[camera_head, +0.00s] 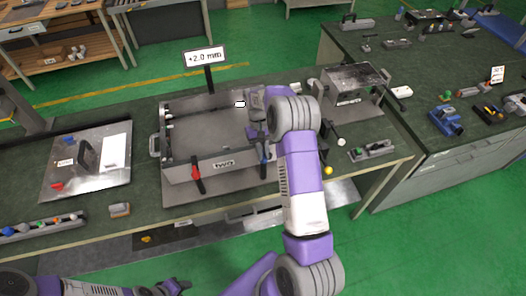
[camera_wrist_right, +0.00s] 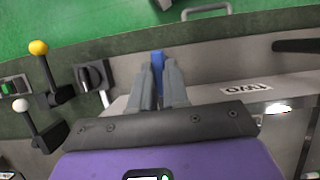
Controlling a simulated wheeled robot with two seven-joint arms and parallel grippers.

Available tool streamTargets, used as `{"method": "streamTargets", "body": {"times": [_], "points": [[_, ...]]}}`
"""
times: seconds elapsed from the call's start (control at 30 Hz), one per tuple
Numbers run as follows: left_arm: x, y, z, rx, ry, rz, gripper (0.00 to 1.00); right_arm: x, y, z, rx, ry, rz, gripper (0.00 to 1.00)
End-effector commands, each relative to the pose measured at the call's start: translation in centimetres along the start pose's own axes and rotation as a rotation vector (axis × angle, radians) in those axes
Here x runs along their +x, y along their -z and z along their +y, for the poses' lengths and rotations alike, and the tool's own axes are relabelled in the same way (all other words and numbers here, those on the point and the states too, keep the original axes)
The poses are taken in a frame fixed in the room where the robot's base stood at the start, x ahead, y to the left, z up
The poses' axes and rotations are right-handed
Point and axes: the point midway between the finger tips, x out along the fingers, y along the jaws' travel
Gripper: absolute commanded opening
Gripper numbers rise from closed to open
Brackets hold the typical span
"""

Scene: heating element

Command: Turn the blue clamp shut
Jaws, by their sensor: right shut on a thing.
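The blue clamp (camera_head: 264,153) is at the front right of an open grey metal box (camera_head: 180,168), its handle standing roughly upright. In the right wrist view the clamp's blue handle (camera_wrist_right: 157,60) shows between the fingertips of my right gripper (camera_wrist_right: 160,82), which is shut on it. In the head view my right wrist hides most of that gripper and part of the box. A red clamp (camera_head: 197,178) is on the box's front left. A dark part at the bottom edge seems to be my left gripper (camera_head: 174,287); its fingers are not clear.
A "+2.0 mm" sign (camera_head: 206,56) stands behind the box. A metal plate (camera_head: 112,185) with a dark handle lies to the left. A grey machine (camera_head: 352,82) and levers with yellow (camera_head: 328,170) and white (camera_head: 341,142) knobs are to the right.

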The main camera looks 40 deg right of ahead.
Motion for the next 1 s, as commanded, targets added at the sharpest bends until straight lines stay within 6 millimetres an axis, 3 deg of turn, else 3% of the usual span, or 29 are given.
{"method": "streamTargets", "body": {"times": [0.17,0.2,0.33,0.67,1.0], "points": [[0.0,0.0,0.0,0.000,0.000,0.000,0.43,-0.4,0.2,0.1,-0.006,-0.003,0.012,0.00],[0.0,0.0,0.0,0.000,0.000,0.000,0.43,-0.4,0.2,0.0,-0.007,-0.002,0.012,0.19],[0.0,0.0,0.0,0.000,0.000,0.000,0.43,-0.3,0.1,0.0,-0.005,-0.002,0.009,0.39],[0.0,0.0,0.0,0.000,0.000,0.000,0.43,-0.4,0.1,0.0,-0.002,-0.001,0.005,0.40],[0.3,0.0,-0.1,0.000,0.000,0.000,0.43,-5.6,0.1,0.0,-0.003,-0.001,0.008,0.40]]}}
